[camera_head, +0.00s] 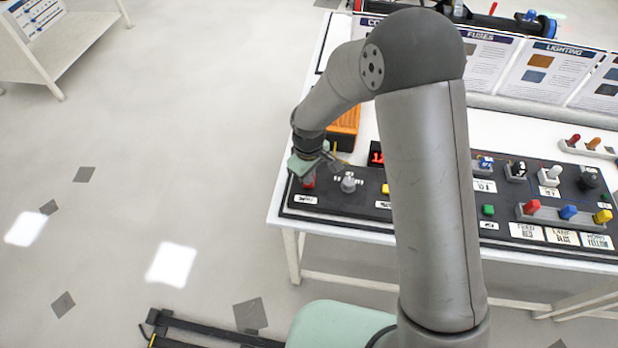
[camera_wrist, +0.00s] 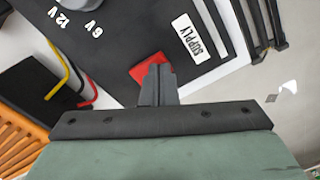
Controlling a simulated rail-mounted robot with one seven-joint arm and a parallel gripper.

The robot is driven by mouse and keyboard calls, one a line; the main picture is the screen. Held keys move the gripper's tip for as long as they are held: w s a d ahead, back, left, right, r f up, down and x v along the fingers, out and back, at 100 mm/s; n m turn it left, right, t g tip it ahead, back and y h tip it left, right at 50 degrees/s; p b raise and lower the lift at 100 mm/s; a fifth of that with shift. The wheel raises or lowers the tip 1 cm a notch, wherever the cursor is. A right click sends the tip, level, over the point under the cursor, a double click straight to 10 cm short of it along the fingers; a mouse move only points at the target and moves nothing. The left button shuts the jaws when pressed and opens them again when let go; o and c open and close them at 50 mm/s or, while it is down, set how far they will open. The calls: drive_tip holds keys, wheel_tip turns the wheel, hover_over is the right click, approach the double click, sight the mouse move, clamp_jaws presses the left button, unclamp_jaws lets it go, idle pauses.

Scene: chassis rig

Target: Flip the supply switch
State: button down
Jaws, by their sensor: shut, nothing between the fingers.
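The supply switch (camera_wrist: 139,73) is a red rocker on the dark panel. Its label "SUPPLY" (camera_wrist: 187,38) shows beside it in the wrist view. My gripper (camera_wrist: 158,72) is shut, with its fingertips over the red switch and covering part of it. I cannot tell whether the fingertips touch it. In the head view the red switch (camera_head: 309,182) shows just under my gripper (camera_head: 318,174) at the left end of the panel. Which way the switch is tipped is not clear.
A grey selector knob (camera_head: 348,182) stands right of the switch, marked 12 V and 6 V in the wrist view. An orange block (camera_head: 343,127) and red and yellow leads (camera_wrist: 75,75) lie behind. Colored levers (camera_head: 568,212) stand farther right.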

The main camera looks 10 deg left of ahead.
drive_tip(key=shift+f+b, duration=0.4)
drive_tip(key=shift+f, duration=0.1)
drive_tip(key=shift+r, duration=0.15)
drive_tip(key=shift+r+p, duration=2)
drive_tip(key=shift+r, duration=1.4)
drive_tip(key=s+d+r+m, duration=0.3)
drive_tip(key=d+r+m, duration=0.2)
drive_tip(key=d+r, duration=0.85)
drive_tip(key=s+d+r+m, duration=0.2)
drive_tip(key=s+d+m, duration=0.2)
drive_tip(key=s+d, duration=0.3)
drive_tip(key=s+d+r+m, duration=0.2)
drive_tip(key=s+d+m, duration=0.1)
drive_tip(key=s+d, duration=0.3)
drive_tip(key=s, duration=0.2)
drive_tip(key=shift+s+d+r+m+t, duration=0.35)
drive_tip(key=shift+s+m+t, duration=0.05)
